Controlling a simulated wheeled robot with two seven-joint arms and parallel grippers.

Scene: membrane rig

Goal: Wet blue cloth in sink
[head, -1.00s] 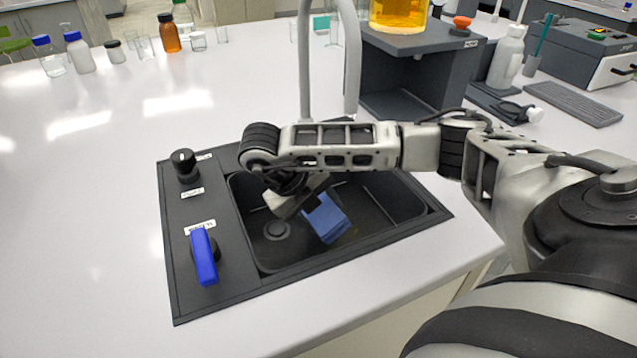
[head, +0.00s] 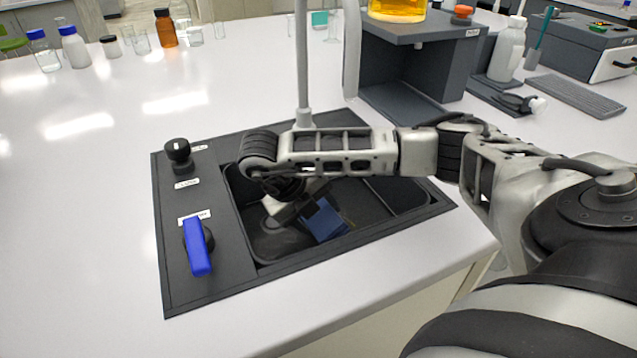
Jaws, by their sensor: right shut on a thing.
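The blue cloth (head: 325,220) is inside the dark sink basin (head: 375,213), left of its middle. My right gripper (head: 305,210) reaches down into the basin and is shut on the cloth; its fingertips are partly hidden by my own wrist. The grey tap (head: 303,115) stands behind the basin, and my right forearm crosses in front of its lower right side. No water stream can be made out. A blue lever (head: 198,247) and a black knob (head: 178,153) sit on the panel left of the basin. My left gripper is not in view.
A dark grey stand (head: 415,55) with an orange-filled vessel (head: 398,8) is behind my right arm. A white bottle (head: 508,50) and a grey keyboard (head: 575,96) are at the right. Several bottles line the back left. The white counter (head: 80,210) left of the sink is clear.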

